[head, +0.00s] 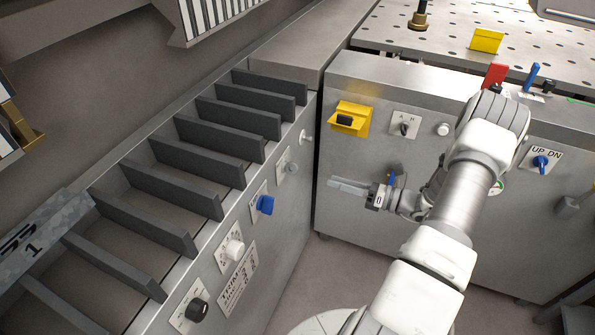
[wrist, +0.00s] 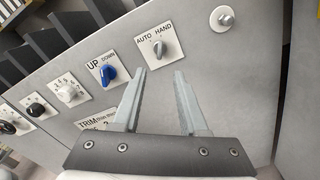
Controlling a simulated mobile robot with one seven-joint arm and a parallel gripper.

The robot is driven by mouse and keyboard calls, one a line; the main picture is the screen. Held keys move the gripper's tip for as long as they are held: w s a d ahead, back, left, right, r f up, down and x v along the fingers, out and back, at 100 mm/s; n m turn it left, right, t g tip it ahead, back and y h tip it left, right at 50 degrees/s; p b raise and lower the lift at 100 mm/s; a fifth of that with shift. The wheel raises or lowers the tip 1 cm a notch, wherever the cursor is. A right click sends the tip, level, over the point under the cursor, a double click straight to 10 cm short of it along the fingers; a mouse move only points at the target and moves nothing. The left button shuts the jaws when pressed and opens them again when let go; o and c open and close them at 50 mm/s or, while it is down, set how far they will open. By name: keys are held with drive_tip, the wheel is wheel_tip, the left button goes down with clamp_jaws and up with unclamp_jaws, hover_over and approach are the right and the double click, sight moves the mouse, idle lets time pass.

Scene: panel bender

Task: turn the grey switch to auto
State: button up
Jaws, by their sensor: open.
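The grey switch (wrist: 160,46) sits on a white plate marked AUTO on the left and HAND on the right. In the wrist view its handle seems tilted up toward HAND, but it is small. In the head view the switch (head: 292,167) is on the left cabinet's front, between a blue switch and a pale knob. My gripper (wrist: 161,74) is open and empty, its fingertips just below the plate in the wrist view and apart from the switch. In the head view my gripper (head: 349,187) points left toward this panel.
Beside the grey switch are the blue UP/DOWN switch (wrist: 108,73) and a round pale knob (wrist: 225,19). A white dial (wrist: 68,91) and black dial (wrist: 37,109) are farther left. Another switch (head: 404,129) marked A and H is on the right cabinet (head: 350,230), behind my gripper.

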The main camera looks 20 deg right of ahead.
sight(297, 170)
drive_tip(key=b+x, duration=0.1)
drive_tip(key=x, duration=1.1)
clamp_jaws()
